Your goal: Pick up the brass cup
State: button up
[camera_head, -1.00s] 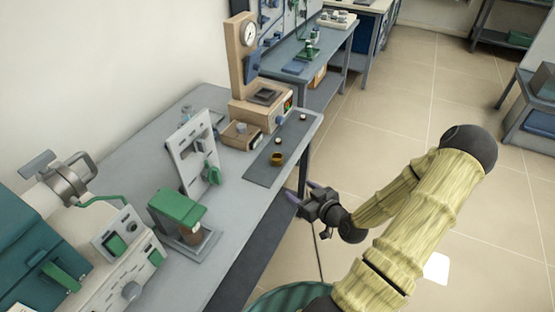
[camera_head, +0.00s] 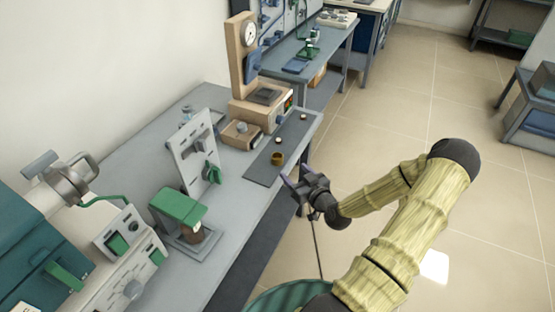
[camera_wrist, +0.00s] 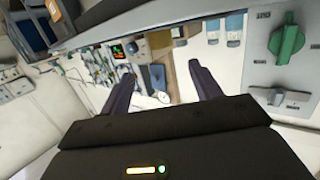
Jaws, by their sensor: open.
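A small brass cup (camera_head: 278,158) stands on a dark grey mat (camera_head: 262,172) near the right edge of the grey bench. My gripper (camera_head: 296,181) is just off the bench's right edge, near the cup but apart from it. Its fingers point toward the bench. In the wrist view my gripper (camera_wrist: 160,85) shows two dark fingers spread apart with nothing held between them. I cannot make out the brass cup for certain in the wrist view.
Two small pale-topped pieces lie on the mat, one here (camera_head: 278,140). A beige press with a gauge (camera_head: 243,75) stands behind the mat. A grey upright stand (camera_head: 195,155) and a green-topped device (camera_head: 178,207) are to the left. Open floor lies right.

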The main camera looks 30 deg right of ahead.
aim_at(279, 164)
jog(key=w, duration=0.5)
jog(key=shift+w+a+f, duration=0.1)
jog(key=shift+a+f, duration=0.15)
jog(key=shift+f, duration=0.15)
jog(key=shift+w+a+f+p, duration=0.1)
jog(key=shift+w+f+p, duration=0.1)
jog(key=shift+w, duration=0.65)
jog(key=shift+w+a+f+p, duration=0.1)
jog(key=shift+w+a+f, duration=0.1)
jog(key=shift+w, duration=0.6)
jog(key=shift+w+a+f+p, duration=0.1)
jog(key=shift+w+f+p, duration=0.1)
jog(key=shift+w, duration=0.65)
jog(key=c, duration=1.1)
